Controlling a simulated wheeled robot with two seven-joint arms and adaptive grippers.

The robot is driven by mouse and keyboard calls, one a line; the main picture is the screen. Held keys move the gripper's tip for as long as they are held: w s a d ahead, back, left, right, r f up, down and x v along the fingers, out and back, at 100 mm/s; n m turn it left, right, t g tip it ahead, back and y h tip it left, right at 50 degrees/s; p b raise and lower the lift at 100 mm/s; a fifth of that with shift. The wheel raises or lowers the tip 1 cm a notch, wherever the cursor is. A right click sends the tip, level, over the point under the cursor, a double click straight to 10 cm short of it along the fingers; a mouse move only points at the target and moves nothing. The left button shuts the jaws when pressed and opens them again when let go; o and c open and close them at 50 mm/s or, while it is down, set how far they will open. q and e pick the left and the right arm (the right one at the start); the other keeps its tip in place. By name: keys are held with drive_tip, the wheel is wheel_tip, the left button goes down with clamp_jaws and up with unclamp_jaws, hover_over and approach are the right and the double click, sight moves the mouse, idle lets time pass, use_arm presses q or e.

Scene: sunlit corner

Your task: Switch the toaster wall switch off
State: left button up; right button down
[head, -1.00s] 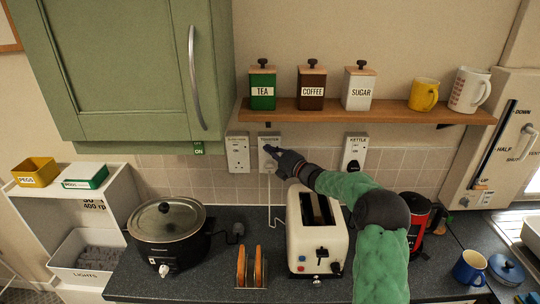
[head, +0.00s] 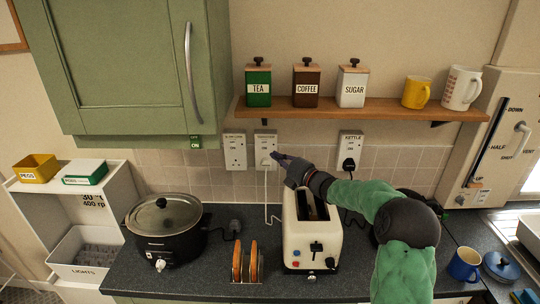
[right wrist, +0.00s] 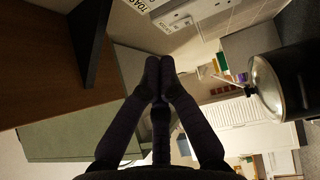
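The toaster wall switch (head: 265,139) is on a white socket plate on the tiled wall, above and behind the cream toaster (head: 311,240). A white cord hangs from this plate. The rocker is too small to tell whether it is on or off. My right gripper (head: 277,157) is in front of the plate, to its lower right, and looks apart from it. In the right wrist view its two dark fingers (right wrist: 160,65) meet at the tips with nothing between them. Part of the toaster plate (right wrist: 144,6) shows at that view's top edge. My left gripper is in neither view.
The slow cooker plate (head: 235,151) is to the left, the kettle plate (head: 350,149) to the right. A wooden shelf (head: 380,113) with canisters and mugs runs above. The black slow cooker (head: 166,229) and a toast rack (head: 246,265) stand on the counter.

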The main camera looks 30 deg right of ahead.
drive_tip(key=v, duration=0.4)
drive_tip(key=shift+s+r, duration=0.1)
drive_tip(key=shift+r, duration=0.3)
drive_tip(key=shift+s, duration=0.1)
